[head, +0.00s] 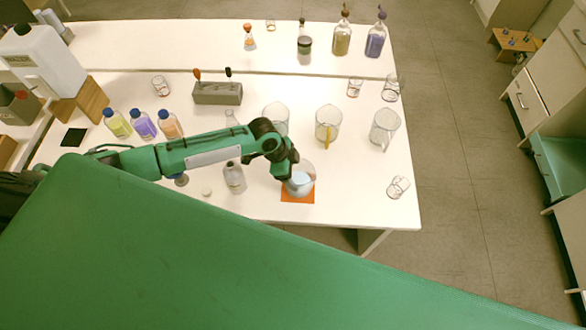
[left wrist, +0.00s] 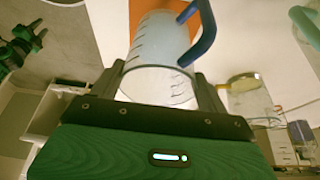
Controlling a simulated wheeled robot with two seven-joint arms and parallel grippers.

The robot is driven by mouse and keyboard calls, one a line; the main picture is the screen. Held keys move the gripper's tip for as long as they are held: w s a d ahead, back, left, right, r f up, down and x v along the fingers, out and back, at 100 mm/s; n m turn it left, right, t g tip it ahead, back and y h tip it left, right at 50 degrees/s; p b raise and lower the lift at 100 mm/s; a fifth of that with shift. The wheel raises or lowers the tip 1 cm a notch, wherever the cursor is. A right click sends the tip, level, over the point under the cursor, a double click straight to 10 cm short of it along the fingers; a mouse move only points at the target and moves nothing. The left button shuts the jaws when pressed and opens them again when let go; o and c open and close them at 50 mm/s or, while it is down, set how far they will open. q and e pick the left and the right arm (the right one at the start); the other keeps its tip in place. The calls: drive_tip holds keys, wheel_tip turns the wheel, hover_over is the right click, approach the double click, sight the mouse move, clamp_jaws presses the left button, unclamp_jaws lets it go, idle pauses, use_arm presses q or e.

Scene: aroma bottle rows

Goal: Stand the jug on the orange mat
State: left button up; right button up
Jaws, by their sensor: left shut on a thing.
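The jug (head: 301,183) is clear, with measuring lines and a blue handle; it also shows in the left wrist view (left wrist: 158,50). It looks upright over the orange mat (head: 298,198), which lies near the front edge of the white table. Orange also shows behind the jug in the left wrist view (left wrist: 145,8). My left gripper (head: 287,172) is shut on the jug, a finger on each side of it. I cannot tell for sure whether the jug's base touches the mat. My right gripper is not in view.
Clear jugs (head: 328,124) (head: 384,128) stand behind, and a tipped glass beaker (head: 398,187) is to the right. The table (head: 345,205) is bare just right of the mat.

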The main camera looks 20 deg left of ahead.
use_arm(q)
drive_tip(key=o, duration=1.5)
drive_tip(key=shift+f, duration=0.1)
drive_tip(key=shift+o, duration=0.2)
drive_tip(key=b+v, duration=0.2)
drive_tip(key=v, duration=1)
drive_tip(key=shift+b, duration=0.35)
